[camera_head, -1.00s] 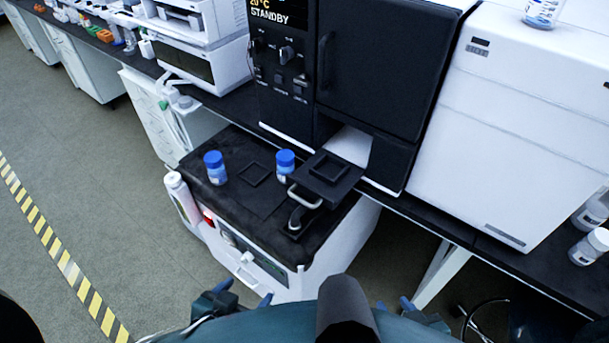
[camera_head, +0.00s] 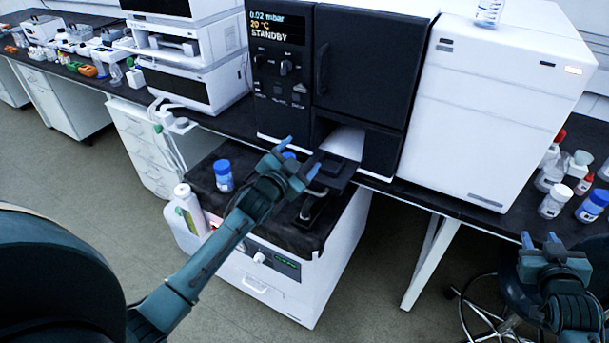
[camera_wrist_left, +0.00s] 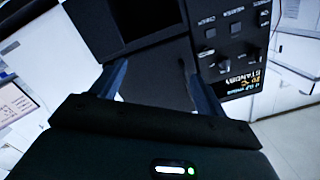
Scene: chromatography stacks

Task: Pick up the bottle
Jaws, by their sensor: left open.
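Two blue-capped bottles stand upright on the black top of a white cabinet in the head view. The left bottle (camera_head: 223,176) is in clear sight. Only part of the other bottle's blue cap (camera_head: 289,155) shows behind my left gripper. My left gripper (camera_head: 300,156) is open, over the cabinet top in front of that second bottle. The wrist view shows its two spread fingers (camera_wrist_left: 158,85) with the dark machine beyond and no bottle visible between them. My right gripper (camera_head: 540,238) is at the far right, away from both bottles, its fingers apart.
A black machine (camera_head: 362,70) with a standby display stands behind the cabinet, a dark platform (camera_head: 338,170) jutting from it. A white jug (camera_head: 188,208) is at the cabinet's left side. Several bottles (camera_head: 555,200) stand on the right bench beside a white instrument (camera_head: 490,110).

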